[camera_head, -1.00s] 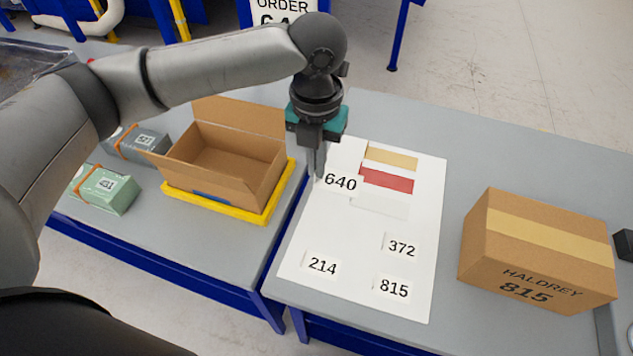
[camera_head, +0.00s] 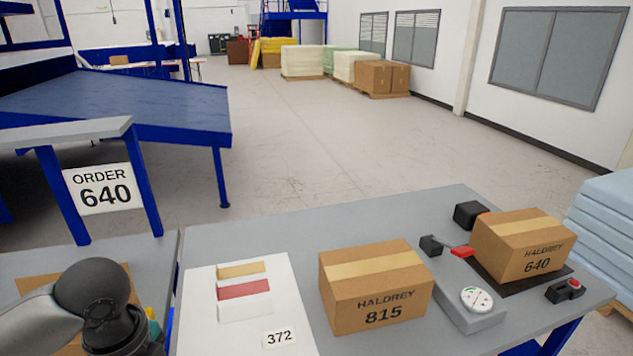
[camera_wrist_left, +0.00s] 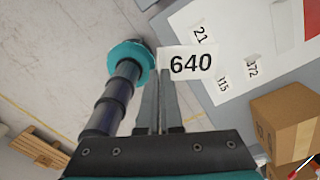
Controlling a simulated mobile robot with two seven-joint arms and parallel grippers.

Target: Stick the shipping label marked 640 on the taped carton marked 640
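The white shipping label marked 640 (camera_wrist_left: 190,64) is at the fingertips of my left gripper (camera_wrist_left: 157,82) in the left wrist view, its print facing the camera. The fingers look closed on its left edge, and it hangs clear of the label sheet. In the head view only my left wrist shows at the lower left; the fingers are hidden. The taped carton marked 640 (camera_head: 522,248) stands on a dark plate at the table's right end, tape strip across its top and its marking on the front. My right gripper is not in view.
A carton marked 815 (camera_head: 376,294) stands between the label sheet (camera_head: 200,310) and the 640 carton. A dial gauge (camera_head: 477,299) and black fixtures (camera_head: 470,213) sit close to the 640 carton. An ORDER 640 sign (camera_head: 104,188) is at the left.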

